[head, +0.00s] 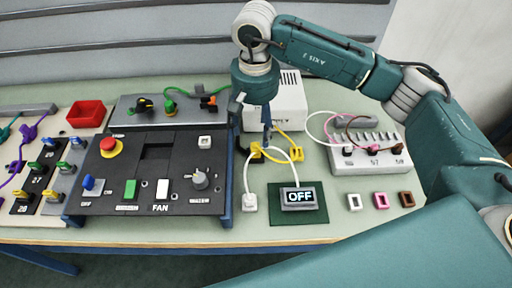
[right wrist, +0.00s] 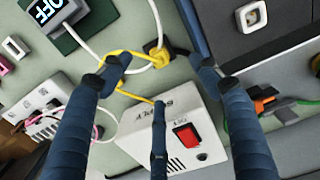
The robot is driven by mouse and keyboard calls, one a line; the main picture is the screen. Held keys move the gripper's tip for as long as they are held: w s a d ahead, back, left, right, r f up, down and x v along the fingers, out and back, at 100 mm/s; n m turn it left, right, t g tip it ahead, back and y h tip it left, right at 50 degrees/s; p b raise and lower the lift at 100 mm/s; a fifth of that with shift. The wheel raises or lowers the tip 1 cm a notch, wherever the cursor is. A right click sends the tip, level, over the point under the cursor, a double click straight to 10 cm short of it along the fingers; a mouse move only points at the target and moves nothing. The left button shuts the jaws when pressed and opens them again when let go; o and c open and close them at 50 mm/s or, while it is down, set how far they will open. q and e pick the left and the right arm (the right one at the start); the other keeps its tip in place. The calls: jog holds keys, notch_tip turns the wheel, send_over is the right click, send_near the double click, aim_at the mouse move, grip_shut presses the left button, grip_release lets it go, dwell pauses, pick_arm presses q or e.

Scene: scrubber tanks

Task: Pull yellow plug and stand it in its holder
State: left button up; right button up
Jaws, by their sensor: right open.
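The yellow plug (head: 256,152) sits in a dark socket on the green bench, beside the black panel's right edge. It also shows in the right wrist view (right wrist: 158,54), between and beyond the fingertips, with its yellow cord running towards the white supply box. A yellow holder (head: 294,154) stands to the right of the plug; in the right wrist view a fingertip partly hides it. My right gripper (head: 253,122) is open and empty above the plug, its fingers (right wrist: 160,80) spread apart and pointing down. My left gripper is not in view.
The white supply box (right wrist: 175,130) with a red switch stands behind the plug. A white cable loops beside the plug. An OFF display (head: 299,197) lies in front on a dark green mat. White, pink and brown holders (head: 381,200) stand front right. The black control panel (head: 155,175) is left.

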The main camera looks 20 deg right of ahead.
aim_at(255, 145)
jog(key=shift+r, duration=1.85)
